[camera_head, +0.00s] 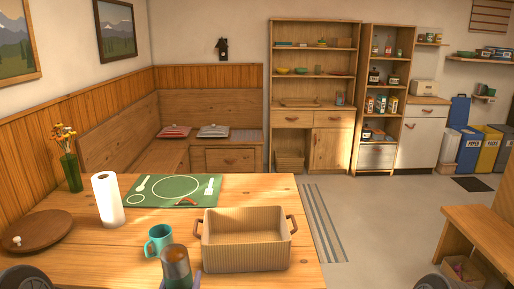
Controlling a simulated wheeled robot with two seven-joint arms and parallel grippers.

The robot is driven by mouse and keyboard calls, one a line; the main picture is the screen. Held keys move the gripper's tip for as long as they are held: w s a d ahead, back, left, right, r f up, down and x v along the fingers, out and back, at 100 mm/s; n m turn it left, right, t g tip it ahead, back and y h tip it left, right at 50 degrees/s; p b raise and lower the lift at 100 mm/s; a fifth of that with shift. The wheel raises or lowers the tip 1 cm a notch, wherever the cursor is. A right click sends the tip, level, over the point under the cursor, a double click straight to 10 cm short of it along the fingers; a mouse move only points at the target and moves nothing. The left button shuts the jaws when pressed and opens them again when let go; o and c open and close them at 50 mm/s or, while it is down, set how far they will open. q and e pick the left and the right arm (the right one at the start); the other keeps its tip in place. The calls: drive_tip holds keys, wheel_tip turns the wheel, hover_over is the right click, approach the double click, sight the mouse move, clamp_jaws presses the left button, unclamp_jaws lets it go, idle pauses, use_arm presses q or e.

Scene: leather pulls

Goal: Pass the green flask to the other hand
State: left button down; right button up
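The green flask (177,272) stands upright near the front edge of the table, at the bottom of the head view. It has a brownish-grey top and a dark green body, and its lower end is cut off by the frame. A small bluish-purple piece shows beside its base; I cannot tell what it is. No gripper fingers can be made out. Only dark rounded parts of my own arms show at the bottom left and bottom right corners.
A teal mug (159,240) stands just behind the flask, and a ribbed beige basket (245,240) with handles is close to its right. A paper roll (108,200), wooden lid (37,231), vase (71,172) and green placemat (150,199) lie farther left and back.

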use_arm(q)
drive_tip(key=shift+s+d+r, duration=0.15)
drive_tip(key=shift+s+r, duration=0.1)
drive_tip(key=shift+r, duration=0.45)
idle(0.5)
drive_tip(key=s+d+f+m+g+h, duration=0.1)
drive_tip(key=s+d+m+h, duration=0.1)
drive_tip(key=d, duration=0.6)
drive_tip(key=s+d+f+m+g+h, duration=0.1)
drive_tip(key=s+d+m+h, duration=0.2)
drive_tip(key=d+h, duration=0.2)
drive_tip(key=s+d+m+g+h, duration=0.2)
drive_tip(key=s+d+h, duration=0.1)
drive_tip(key=d, duration=0.8)
drive_tip(key=shift+s+d+f+m+h, duration=0.15)
drive_tip(key=shift+s+f+m+h, duration=0.1)
drive_tip(key=shift+f+m+h, duration=0.25)
drive_tip(key=shift+r, duration=0.2)
drive_tip(key=a+r, duration=1.1)
drive_tip(key=r, duration=0.4)
drive_tip(key=shift+a, duration=0.3)
drive_tip(key=shift+f, duration=0.15)
use_arm(e)
drive_tip(key=shift+o, duration=0.2)
